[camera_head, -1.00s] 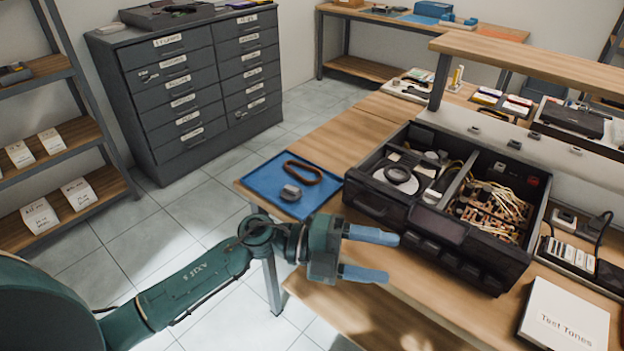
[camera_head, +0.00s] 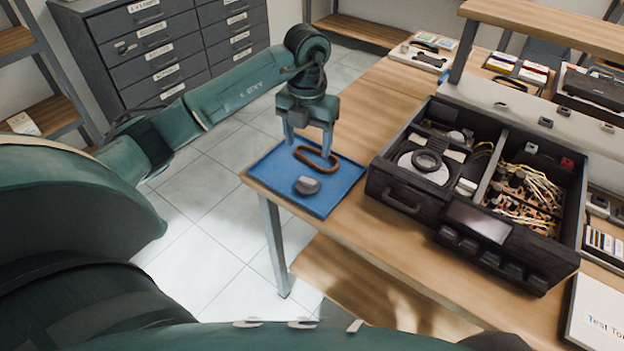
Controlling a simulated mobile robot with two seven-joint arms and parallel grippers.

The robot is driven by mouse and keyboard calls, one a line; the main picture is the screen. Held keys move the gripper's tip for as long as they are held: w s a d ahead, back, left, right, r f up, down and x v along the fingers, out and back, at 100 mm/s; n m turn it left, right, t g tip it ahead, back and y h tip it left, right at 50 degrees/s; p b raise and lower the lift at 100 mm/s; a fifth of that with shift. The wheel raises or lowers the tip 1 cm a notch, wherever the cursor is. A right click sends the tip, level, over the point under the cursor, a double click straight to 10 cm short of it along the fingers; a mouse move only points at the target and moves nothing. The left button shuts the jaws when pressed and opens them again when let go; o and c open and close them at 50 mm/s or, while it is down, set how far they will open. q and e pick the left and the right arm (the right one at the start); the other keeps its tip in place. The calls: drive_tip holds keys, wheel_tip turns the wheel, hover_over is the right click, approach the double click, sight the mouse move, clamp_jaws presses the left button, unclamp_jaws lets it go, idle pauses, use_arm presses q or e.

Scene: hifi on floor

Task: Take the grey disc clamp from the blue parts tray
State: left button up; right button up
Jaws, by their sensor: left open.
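The blue parts tray (camera_head: 333,198) lies on the left end of the wooden table. The grey disc clamp (camera_head: 307,185), a small rounded grey puck, sits in its front part. A brown belt loop (camera_head: 332,166) lies behind the clamp in the same tray. My left gripper (camera_head: 308,147) is open, with its blue fingers pointing down over the back of the tray by the belt. It is behind the clamp in the picture, apart from it, with nothing between the fingers. My right gripper is not in view.
An open black hifi unit (camera_head: 402,204) with a disc and wiring inside stands right of the tray. A white box (camera_head: 598,315) is at the front right. A grey drawer cabinet (camera_head: 170,50) stands behind on the left.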

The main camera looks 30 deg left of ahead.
use_arm(q)
hover_over(308, 180)
drive_tip(key=f, duration=0.7)
drive_tip(key=shift+s+d+p, duration=0.3)
drive_tip(key=shift+s+p, duration=0.05)
drive_tip(key=shift+w+a+f+p, duration=0.15)
drive_tip(key=shift+f+p, duration=0.15)
drive_tip(key=shift+f, duration=1.1)
drive_tip(key=shift+w+a+f+p, duration=0.15)
drive_tip(key=shift+f+p, duration=0.1)
drive_tip(key=shift+f, duration=1.15)
drive_tip(key=c, duration=0.8)
